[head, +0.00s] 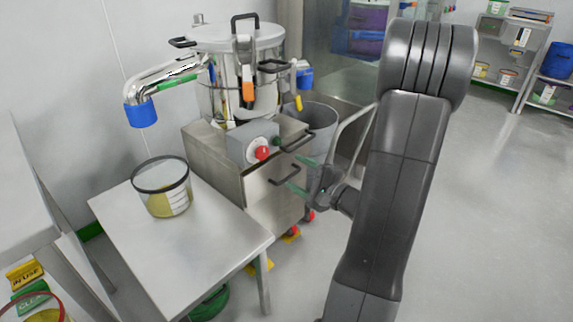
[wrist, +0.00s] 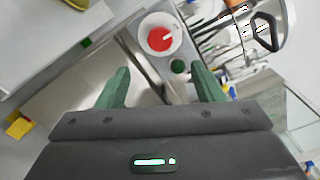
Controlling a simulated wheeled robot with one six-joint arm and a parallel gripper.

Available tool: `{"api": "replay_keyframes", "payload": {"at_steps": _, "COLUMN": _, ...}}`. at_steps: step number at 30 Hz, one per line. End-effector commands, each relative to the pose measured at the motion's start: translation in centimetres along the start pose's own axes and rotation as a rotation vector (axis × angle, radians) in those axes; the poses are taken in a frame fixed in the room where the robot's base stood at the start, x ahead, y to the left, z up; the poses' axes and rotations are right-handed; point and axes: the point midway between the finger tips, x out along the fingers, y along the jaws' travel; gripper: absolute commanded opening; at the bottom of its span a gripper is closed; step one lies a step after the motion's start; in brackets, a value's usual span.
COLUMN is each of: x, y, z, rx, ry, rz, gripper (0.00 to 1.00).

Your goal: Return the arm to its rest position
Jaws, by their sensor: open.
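My gripper (head: 289,171) is in front of the steel cabinet (head: 228,165) under the vessel, close to its front handles. Its two green fingers are spread apart, and they also show in the wrist view (wrist: 162,82) with nothing held between them. A steel bar or edge shows behind the gap between the fingers; I cannot tell whether either finger touches it. My dark grey arm rises high on the right of the head view and bends down to the gripper.
A lidded steel vessel (head: 240,45) stands above. A clear tub (head: 162,188) with yellowish contents stands on the steel table (head: 225,238). A grey bin (head: 318,122) is behind. Open floor lies right.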

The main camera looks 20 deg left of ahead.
Motion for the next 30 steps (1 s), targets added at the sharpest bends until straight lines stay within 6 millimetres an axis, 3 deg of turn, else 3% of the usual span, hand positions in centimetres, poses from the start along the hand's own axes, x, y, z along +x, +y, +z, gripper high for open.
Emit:
{"api": "replay_keyframes", "payload": {"at_steps": 6, "x": -1.3, "y": 0.0, "z": 0.1, "rx": 0.002, "ry": 0.0, "rz": 0.0, "gripper": 0.61}}
{"api": "replay_keyframes", "payload": {"at_steps": 18, "x": -1.2, "y": 0.1, "z": 0.0, "rx": 0.0, "ry": -0.002, "rz": 0.0, "gripper": 0.61}}
{"api": "replay_keyframes", "payload": {"at_steps": 23, "x": 0.2, "y": 0.1, "z": 0.0, "rx": -0.002, "ry": -0.004, "rz": 0.002, "gripper": 0.61}}
{"api": "replay_keyframes", "payload": {"at_steps": 30, "x": 4.1, "y": 0.2, "z": 0.0, "rx": -0.001, "ry": -0.005, "rz": 0.002, "gripper": 0.61}}
